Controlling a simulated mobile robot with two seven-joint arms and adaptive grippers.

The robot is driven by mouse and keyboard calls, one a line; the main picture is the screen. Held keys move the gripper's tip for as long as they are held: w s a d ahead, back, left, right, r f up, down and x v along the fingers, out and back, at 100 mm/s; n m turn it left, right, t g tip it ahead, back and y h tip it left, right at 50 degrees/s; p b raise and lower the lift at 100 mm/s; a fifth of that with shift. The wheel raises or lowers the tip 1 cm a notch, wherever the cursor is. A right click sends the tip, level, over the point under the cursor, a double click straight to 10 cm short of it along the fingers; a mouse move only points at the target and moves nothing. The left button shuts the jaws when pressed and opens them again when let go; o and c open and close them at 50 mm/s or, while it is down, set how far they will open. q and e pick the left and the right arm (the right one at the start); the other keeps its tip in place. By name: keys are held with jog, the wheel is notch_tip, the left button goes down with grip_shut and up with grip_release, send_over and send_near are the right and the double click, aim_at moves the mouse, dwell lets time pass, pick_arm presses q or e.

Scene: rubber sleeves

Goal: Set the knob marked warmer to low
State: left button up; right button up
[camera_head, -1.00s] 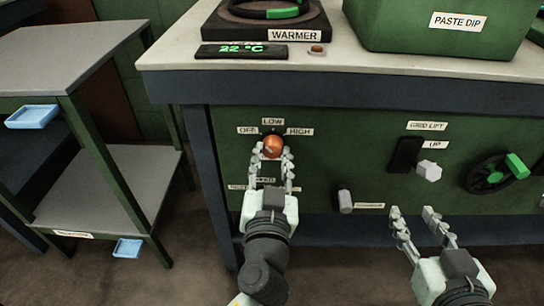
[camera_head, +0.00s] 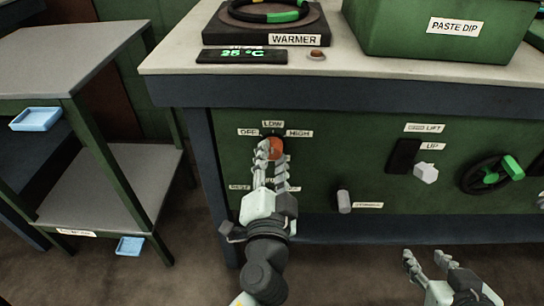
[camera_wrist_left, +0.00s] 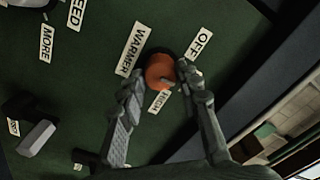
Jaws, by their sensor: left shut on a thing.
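The orange warmer knob (camera_head: 276,148) sits on the green front panel under the labels OFF (camera_head: 248,132), LOW (camera_head: 273,124) and HIGH (camera_head: 299,133). My left gripper (camera_head: 270,160) is at the knob, shut on it, with its wrist rolled. In the left wrist view the knob (camera_wrist_left: 158,72) shows between the two fingertips, beside the labels WARMER, OFF and HIGH. I cannot read clearly which label the knob points to. The warmer (camera_head: 262,27) stands on the bench top, its display (camera_head: 241,55) reading 25 °C. My right gripper (camera_head: 428,262) is open and empty, low at the right.
A grey knob (camera_head: 344,200), a grid lift switch (camera_head: 425,172) and a black handwheel with a green grip (camera_head: 512,167) are on the panel to the right. A green paste dip bin (camera_head: 430,35) is on the bench. A shelf unit (camera_head: 70,60) stands at the left.

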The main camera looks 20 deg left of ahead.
dwell(0.5)
pick_arm(q)
jog(key=o, duration=1.2)
jog(key=shift+c, duration=0.2)
jog(key=v, duration=0.7)
jog(key=shift+s, duration=0.25)
jog(key=shift+d, duration=0.1)
